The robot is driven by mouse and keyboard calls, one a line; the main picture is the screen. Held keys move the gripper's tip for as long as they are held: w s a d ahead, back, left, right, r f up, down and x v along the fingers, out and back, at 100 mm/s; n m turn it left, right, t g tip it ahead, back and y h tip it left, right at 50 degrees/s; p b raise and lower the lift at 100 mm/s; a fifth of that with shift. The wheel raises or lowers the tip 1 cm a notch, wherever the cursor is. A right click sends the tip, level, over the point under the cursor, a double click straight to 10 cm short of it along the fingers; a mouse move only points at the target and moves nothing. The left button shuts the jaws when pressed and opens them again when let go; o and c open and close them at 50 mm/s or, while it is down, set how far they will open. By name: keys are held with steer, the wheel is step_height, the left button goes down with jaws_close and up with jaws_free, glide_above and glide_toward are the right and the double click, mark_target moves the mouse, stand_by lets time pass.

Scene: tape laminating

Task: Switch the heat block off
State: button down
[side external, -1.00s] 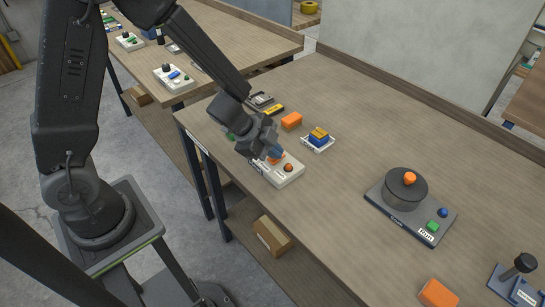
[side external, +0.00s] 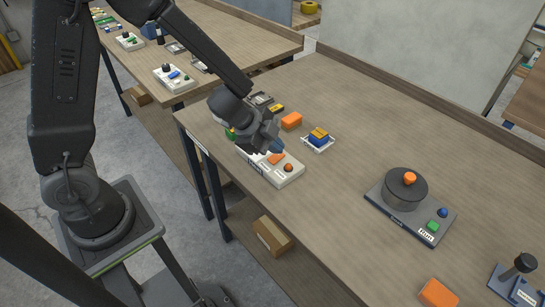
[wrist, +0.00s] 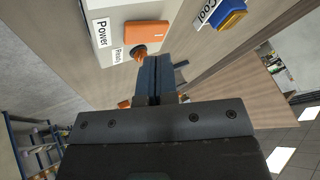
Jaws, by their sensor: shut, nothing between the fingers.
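The heat block is taken to be the white box (side external: 285,180) near the table's left front edge. It bears an orange switch (side external: 277,158) and a round orange-red lamp or button (side external: 289,167). In the wrist view the orange switch (wrist: 147,32) sits by labels reading "Power" (wrist: 102,33) and "Ready" (wrist: 117,57). I cannot tell which way the switch is set. My gripper (side external: 278,147) is shut and empty, its blue fingertips just beyond the switch and seemingly apart from it. The fingertips also show in the wrist view (wrist: 154,72). My wrist hides part of the box's left end.
To the right stands a dark round device (side external: 405,190) with an orange knob. The table between is clear.

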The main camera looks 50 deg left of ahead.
mark_target(277, 157)
steer(key=shift+w+r, duration=0.2)
steer(key=shift+r, duration=1.05)
steer(key=shift+w+r, duration=0.2)
steer(key=shift+r, duration=1.05)
steer(key=shift+r, duration=0.15)
steer(key=s+a+r+n+t+y, duration=0.2)
steer(key=s+a+r+n+y, duration=0.15)
steer(key=r+n, duration=0.2)
steer(key=s+a+r+n+t+y, duration=0.2)
steer(key=a+r+n+y, duration=0.15)
steer(key=r, duration=0.35)
steer(key=s+d+n+g+h, duration=0.1)
steer(key=s+d+n+g, duration=0.1)
steer(key=s, duration=0.5)
steer(key=s+d+r+n+g+h, duration=0.1)
steer(key=s+d+n+g+h, duration=0.1)
steer(key=s, duration=0.5)
steer(key=shift+s+r+n+g, duration=0.2)
steer(key=shift+n+g, duration=0.1)
steer(key=shift+g, duration=0.1)
